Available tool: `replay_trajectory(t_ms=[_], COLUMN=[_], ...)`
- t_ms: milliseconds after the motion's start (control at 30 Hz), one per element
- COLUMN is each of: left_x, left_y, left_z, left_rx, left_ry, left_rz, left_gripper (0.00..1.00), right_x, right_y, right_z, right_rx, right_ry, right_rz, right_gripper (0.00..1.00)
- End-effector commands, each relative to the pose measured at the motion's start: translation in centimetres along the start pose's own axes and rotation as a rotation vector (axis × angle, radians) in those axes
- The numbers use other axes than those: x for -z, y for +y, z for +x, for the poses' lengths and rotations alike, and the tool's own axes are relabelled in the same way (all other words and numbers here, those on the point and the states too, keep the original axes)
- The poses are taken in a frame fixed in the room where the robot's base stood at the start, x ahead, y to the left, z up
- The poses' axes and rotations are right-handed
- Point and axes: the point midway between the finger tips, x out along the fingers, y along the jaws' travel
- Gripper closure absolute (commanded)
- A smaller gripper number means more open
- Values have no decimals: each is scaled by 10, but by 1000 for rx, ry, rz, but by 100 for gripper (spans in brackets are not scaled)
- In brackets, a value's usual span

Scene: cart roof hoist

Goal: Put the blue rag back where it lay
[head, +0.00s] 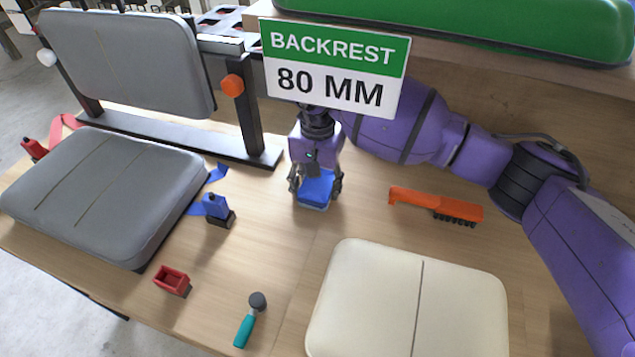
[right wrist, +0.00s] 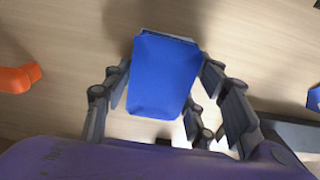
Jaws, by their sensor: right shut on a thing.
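The blue rag (head: 315,188) looks like a small folded pad with a paler edge. It is between the fingers of my right gripper (head: 315,184), which is shut on it, over the bare wood left of the orange brush. In the right wrist view the rag (right wrist: 163,75) fills the space between the fingers of the gripper (right wrist: 165,85). I cannot tell whether the rag touches the table. My left gripper is not in view.
Nearby are an orange brush (head: 437,206), a blue clamp (head: 217,208), a red box (head: 171,281), a teal-handled tool (head: 248,322), a grey cushion (head: 105,195) and a cream cushion (head: 410,300). A "BACKREST 80 MM" sign (head: 333,68) hangs before my right arm. Wood between the rag and cream cushion is clear.

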Motion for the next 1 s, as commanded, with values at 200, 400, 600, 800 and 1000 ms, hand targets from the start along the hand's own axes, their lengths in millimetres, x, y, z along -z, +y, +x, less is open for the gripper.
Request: replay_trajectory(t_ms=[200,400,600,800,1000], left_x=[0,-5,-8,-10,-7], left_y=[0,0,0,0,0], left_z=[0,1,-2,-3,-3], left_rx=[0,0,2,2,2], left_ry=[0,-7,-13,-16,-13], left_rz=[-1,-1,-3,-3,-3], left_gripper=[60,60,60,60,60], right_x=[1,0,0,0,1], right_y=[0,0,0,0,-1], right_z=[0,4,3,2,-17], right_rx=[2,2,2,2,4], right_ry=[2,1,2,2,5], right_rz=[0,0,0,0,0], right_gripper=[72,42,29,29,29])
